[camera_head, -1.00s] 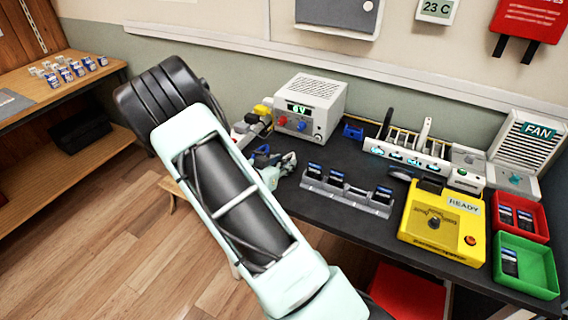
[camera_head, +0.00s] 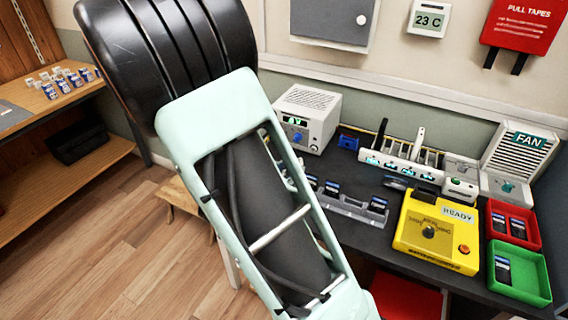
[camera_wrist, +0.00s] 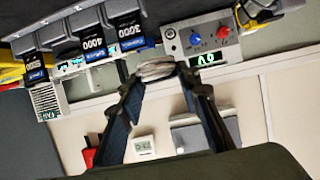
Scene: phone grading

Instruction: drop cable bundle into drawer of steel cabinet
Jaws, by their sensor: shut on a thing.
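My gripper (camera_wrist: 160,74) shows in the wrist view, its two dark fingers closed on a small pale grey bundle (camera_wrist: 155,69), which looks like the cable bundle. The bundle is held at the fingertips, off the bench surface. In the head view my gripper and the bundle are hidden behind my own arm. A grey metal box (camera_head: 333,20) hangs on the wall, also in the wrist view (camera_wrist: 203,134); I cannot tell whether it is the steel cabinet. No drawer can be made out.
The dark bench (camera_head: 375,235) carries a power supply (camera_head: 306,117), a phone rack (camera_head: 350,208), a yellow READY tester (camera_head: 437,232), a red bin (camera_head: 538,233) and a green bin (camera_head: 537,292). Wooden shelving (camera_head: 70,190) stands at left. The floor between is mostly clear.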

